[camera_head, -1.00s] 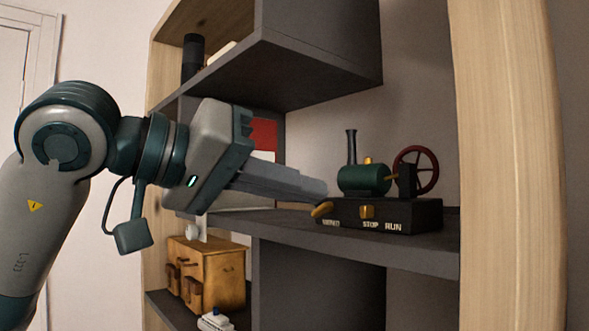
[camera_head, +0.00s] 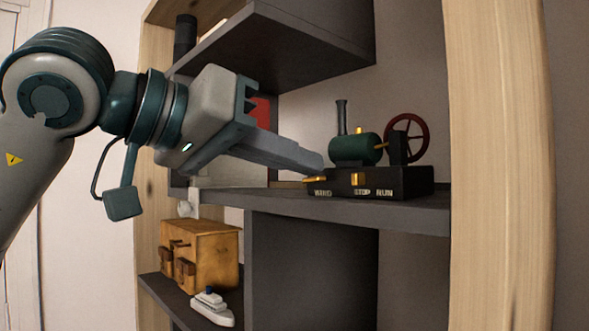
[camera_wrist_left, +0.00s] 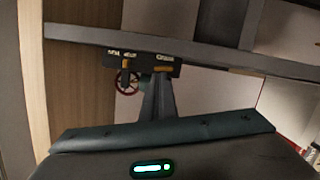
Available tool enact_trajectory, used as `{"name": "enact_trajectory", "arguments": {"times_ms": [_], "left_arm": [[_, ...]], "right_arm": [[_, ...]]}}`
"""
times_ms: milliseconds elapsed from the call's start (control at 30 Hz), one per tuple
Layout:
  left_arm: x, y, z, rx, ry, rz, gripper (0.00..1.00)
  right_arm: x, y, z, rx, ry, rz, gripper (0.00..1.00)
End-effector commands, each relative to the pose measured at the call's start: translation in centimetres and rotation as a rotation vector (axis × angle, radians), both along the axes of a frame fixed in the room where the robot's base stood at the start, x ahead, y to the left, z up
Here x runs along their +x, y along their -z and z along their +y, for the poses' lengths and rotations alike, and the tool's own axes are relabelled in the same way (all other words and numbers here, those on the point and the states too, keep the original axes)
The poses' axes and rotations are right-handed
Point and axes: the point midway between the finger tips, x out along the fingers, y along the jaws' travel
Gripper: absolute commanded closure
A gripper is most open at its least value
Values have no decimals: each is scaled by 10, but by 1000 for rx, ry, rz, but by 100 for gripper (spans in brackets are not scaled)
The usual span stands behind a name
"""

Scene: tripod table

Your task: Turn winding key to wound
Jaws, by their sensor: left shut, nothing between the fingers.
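The toy steam engine has a green boiler (camera_head: 355,148), a red flywheel (camera_head: 407,138) and a black base (camera_head: 405,182) on the grey shelf. The gold winding key (camera_head: 315,180) sticks out at the base's left end and lies about level. A small gold lever (camera_head: 358,180) stands by the STOP and RUN labels. My left gripper (camera_head: 318,166) is shut and empty, its fingertips just above the key; I cannot tell whether they touch it. The wrist view shows the fingers (camera_wrist_left: 158,88) close to the key (camera_wrist_left: 164,68). My right gripper is not in view.
An upper grey shelf (camera_head: 290,42) hangs above my left gripper. A pale wooden post (camera_head: 498,160) stands at the right. Below are a small wooden cabinet (camera_head: 215,255) and a toy boat (camera_head: 212,308). A dark cylinder (camera_head: 185,35) stands on top.

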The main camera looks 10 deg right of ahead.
Motion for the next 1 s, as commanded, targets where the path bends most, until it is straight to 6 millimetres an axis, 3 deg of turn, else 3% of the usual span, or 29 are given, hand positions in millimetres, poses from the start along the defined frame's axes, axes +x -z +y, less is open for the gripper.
{"name": "enact_trajectory", "arguments": {"times_ms": [33, 300, 1000], "left_arm": [[-1, 10, -2, 33, 1, -24, 100], [-4, 12, -4, 120, 3, -178, 100], [-6, 13, -6, 119, 6, -169, 100]], "right_arm": [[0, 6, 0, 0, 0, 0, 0], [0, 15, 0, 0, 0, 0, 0], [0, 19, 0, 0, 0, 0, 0]]}}
